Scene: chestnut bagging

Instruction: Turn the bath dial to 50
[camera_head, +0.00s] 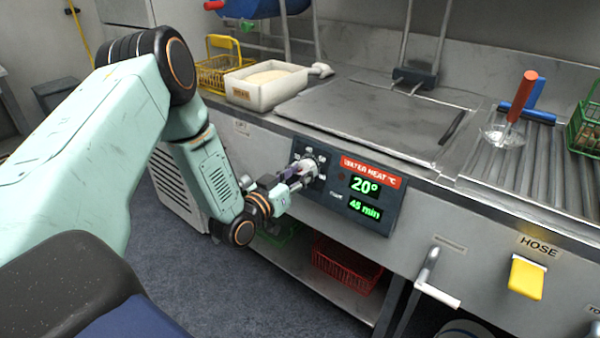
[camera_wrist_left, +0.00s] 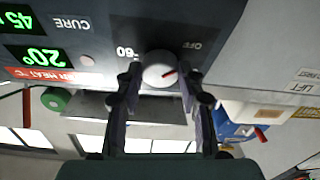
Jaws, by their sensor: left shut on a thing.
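The bath dial (camera_wrist_left: 158,70) is a round white knob with a red pointer mark, on the dark control panel (camera_head: 372,212) on the front of the steel bath. My left gripper (camera_head: 296,176) is at the dial, with its fingers shut on the knob's two sides; in the left wrist view the fingers (camera_wrist_left: 158,88) flank it. The red pointer aims toward the OFF side. The green display (camera_head: 365,187) reads 20° with 45 min below it, under a red WATER HEAT label. The dial is partly hidden by the gripper in the head view. My right gripper is not in view.
A white container (camera_head: 264,88) of pale grains and a yellow basket (camera_head: 215,72) stand on the counter above. A red crate (camera_head: 345,265) sits on the shelf below. A yellow HOSE handle (camera_head: 526,277) is at right.

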